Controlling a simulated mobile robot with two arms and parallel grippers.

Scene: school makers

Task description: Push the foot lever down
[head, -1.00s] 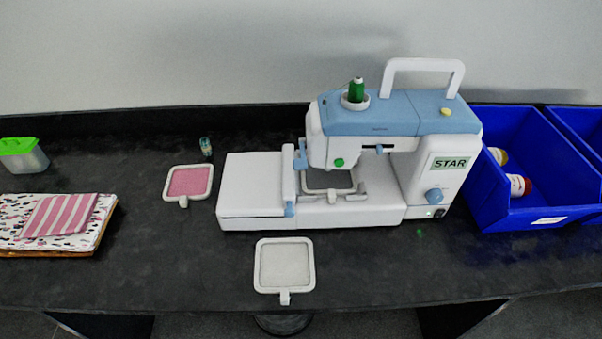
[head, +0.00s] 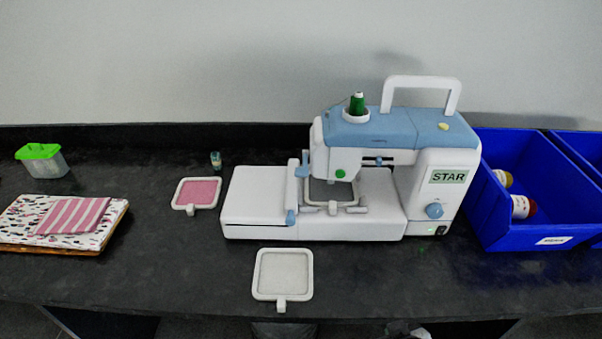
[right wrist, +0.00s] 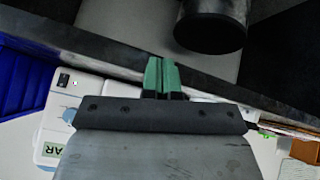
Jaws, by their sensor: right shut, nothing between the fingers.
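The white and blue sewing machine (head: 375,125) stands on the dark table. A small blue lever (head: 304,163) sits at the left of its head, and a small dark slot with a blue tab (head: 378,161) is on the front of its arm. I cannot tell for certain which one is the foot lever. A white hoop (head: 333,207) lies under the needle area. My right gripper (right wrist: 161,74) shows green fingers, shut and empty, near the table's front edge. It touches nothing that I can see. My left gripper is not in view.
Blue bins (head: 530,228) with bottles stand right of the machine. A pink hoop (head: 197,193), an empty-looking pale hoop (head: 283,273), folded fabric (head: 75,217) and a green-lidded box (head: 42,160) lie to the left. A dark cylinder (right wrist: 212,25) is beyond the table edge.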

